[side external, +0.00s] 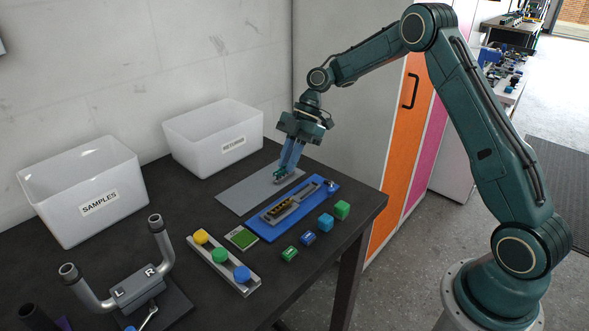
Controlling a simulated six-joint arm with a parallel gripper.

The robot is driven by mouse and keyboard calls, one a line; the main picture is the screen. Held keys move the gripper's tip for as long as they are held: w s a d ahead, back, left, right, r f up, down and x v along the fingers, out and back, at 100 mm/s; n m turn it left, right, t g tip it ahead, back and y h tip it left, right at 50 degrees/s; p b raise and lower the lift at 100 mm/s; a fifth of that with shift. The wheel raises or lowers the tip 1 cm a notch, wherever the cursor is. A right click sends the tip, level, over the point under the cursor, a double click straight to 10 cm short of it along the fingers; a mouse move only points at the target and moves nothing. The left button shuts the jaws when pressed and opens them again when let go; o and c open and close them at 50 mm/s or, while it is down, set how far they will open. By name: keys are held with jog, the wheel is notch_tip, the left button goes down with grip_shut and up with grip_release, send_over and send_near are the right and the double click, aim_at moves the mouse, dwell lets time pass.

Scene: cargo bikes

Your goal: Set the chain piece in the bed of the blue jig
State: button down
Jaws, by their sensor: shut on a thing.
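The blue jig (265,232) lies on the dark table. Its grey bed runs lengthwise, with a dark strip with yellow marks (279,212) in the left part and a small round knob (332,187) at the far right end. My gripper (282,176) points down over the grey mat, just beyond the jig. It is shut on a small grey piece (281,180), apparently the chain piece, which is apart from the jig's bed. The fingers partly hide the piece, and its details are too small to make out. I cannot tell whether it touches the mat.
The grey mat (236,197) lies behind the jig. White bins marked SAMPLES (85,205) and RETURNS (215,145) stand at the back. Green, blue and teal blocks (325,222) lie in front. A rail with coloured knobs (222,262) and a handlebar stand (135,290) are at left.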

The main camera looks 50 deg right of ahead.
jog(key=s+d, duration=0.1)
jog(key=s+d+f, duration=0.1)
jog(key=s+d, duration=0.1)
jog(key=shift+s, duration=0.25)
jog(key=shift+f, duration=0.15)
jog(key=shift+f, duration=1.9)
jog(key=shift+f, duration=0.8)
dwell(0.5)
jog(key=c, duration=1.3)
grip_release()
jog(key=shift+c, duration=0.2)
jog(key=shift+r, duration=0.1)
jog(key=v, duration=1.3)
jog(key=shift+d+r, duration=0.15)
jog(key=shift+r, duration=0.1)
